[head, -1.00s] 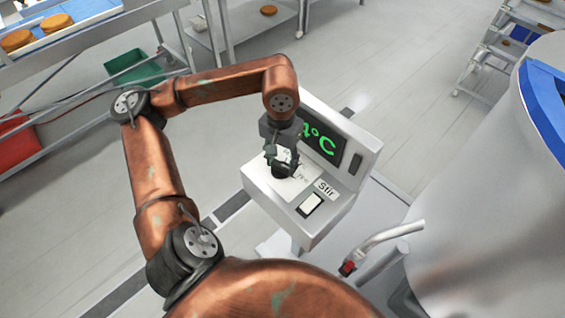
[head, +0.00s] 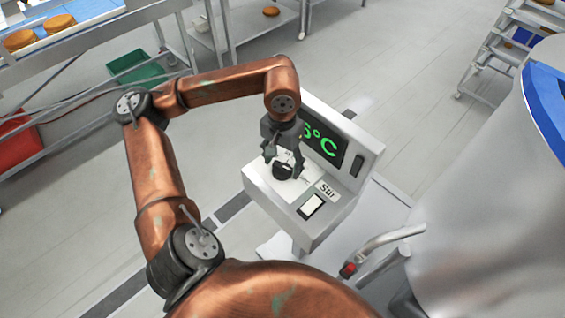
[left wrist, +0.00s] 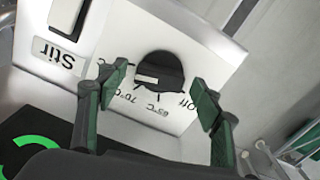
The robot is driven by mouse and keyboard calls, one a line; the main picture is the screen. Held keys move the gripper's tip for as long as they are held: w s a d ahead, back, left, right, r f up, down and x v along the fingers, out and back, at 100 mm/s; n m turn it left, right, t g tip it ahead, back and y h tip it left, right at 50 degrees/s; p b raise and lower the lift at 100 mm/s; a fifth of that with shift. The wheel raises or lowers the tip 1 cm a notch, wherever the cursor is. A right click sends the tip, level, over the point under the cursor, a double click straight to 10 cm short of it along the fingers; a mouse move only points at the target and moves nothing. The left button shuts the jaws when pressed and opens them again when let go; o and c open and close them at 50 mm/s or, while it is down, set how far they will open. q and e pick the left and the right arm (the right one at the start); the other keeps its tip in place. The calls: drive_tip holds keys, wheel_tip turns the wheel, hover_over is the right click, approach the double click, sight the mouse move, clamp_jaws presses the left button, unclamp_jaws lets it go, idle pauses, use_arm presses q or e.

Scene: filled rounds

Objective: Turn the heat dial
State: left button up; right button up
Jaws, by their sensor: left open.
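The heat dial (head: 284,171) is a round black knob with a white mark, on the sloping white top of a control box. In the left wrist view the dial (left wrist: 160,69) has printed labels around it, upside down, including 65°C and 70°C. Its white mark is on the left side there; I cannot tell exactly which label it meets. My left gripper (head: 284,162) is open just above the dial. In the left wrist view its fingers (left wrist: 152,82) stand apart on either side of the dial, with visible gaps. My right gripper is not in view.
A dark display (head: 326,147) with green characters ending in °C stands behind the dial, partly covered by my gripper. A white Stir switch (head: 312,206) is beside the dial. A large metal vessel (head: 480,190) stands at right. Racks stand at the back.

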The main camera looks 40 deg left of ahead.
sight(283, 166)
use_arm(q)
drive_tip(key=shift+r, duration=0.1)
wheel_tip(283, 166, up, 12)
idle(0.5)
drive_tip(key=shift+d, duration=0.1)
idle(0.5)
